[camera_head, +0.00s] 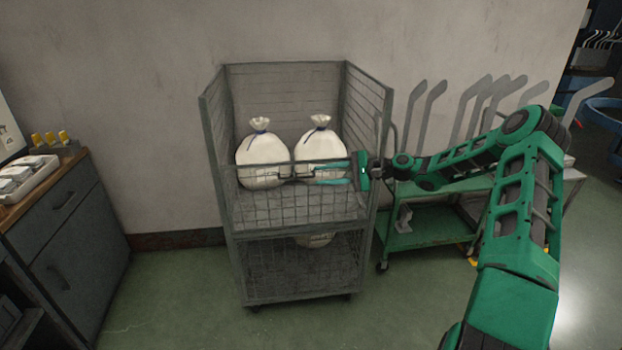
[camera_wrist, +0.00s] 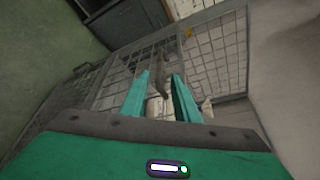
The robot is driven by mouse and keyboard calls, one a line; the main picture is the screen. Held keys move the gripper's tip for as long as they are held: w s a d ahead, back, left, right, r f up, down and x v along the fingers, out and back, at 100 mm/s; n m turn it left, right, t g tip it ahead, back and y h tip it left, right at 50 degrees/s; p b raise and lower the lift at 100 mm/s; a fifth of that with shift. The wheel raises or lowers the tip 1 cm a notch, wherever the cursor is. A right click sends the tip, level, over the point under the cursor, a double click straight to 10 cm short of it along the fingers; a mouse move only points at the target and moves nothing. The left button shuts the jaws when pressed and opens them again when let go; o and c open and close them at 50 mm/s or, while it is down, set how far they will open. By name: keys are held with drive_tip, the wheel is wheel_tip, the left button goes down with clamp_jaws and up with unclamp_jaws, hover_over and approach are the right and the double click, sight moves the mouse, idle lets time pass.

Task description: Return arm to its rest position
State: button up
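My arm (camera_head: 520,200) is stretched out from the lower right toward the wire cage cart (camera_head: 290,245). My gripper (camera_head: 322,173) is at the cart's right side, its teal fingers overlapping the lower part of the right white tied bag (camera_head: 322,146). In the wrist view the two fingers (camera_wrist: 160,80) are spread apart, with whitish material showing in the gap. No grasped object is visible. Whether the fingers touch the bag cannot be told. A left white bag (camera_head: 262,155) stands beside the right one on the upper shelf.
A dark cabinet (camera_head: 70,225) with a tray is at left. The floor in front is clear.

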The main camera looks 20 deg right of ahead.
drive_tip(key=shift+s+d+r, duration=0.15)
drive_tip(key=shift+s+d, duration=0.2)
drive_tip(key=shift+d, duration=0.25)
drive_tip(key=s+a+f+n+g+h, duration=0.1)
drive_tip(key=s+n+g+h, duration=0.15)
drive_tip(key=s, duration=0.35)
drive_tip(key=s+a+f+n+g+h, duration=0.2)
drive_tip(key=s+h, duration=0.1)
drive_tip(key=s, duration=0.3)
drive_tip(key=s+d+r+g+h, duration=0.1)
drive_tip(key=s+r, duration=0.3)
drive_tip(key=s, duration=0.9)
drive_tip(key=s+d+r+n+g+h, duration=0.1)
drive_tip(key=s+d+r+h, duration=0.3)
drive_tip(key=s, duration=0.9)
drive_tip(key=s+d+r+g+h, duration=0.1)
drive_tip(key=s+d+r+h, duration=0.1)
drive_tip(key=s, duration=1.1)
wheel_tip(320, 180, up, 2)
drive_tip(key=shift+s+d+r+h, duration=0.1)
drive_tip(key=shift+s+d+h, duration=0.25)
drive_tip(key=shift+d, duration=0.3)
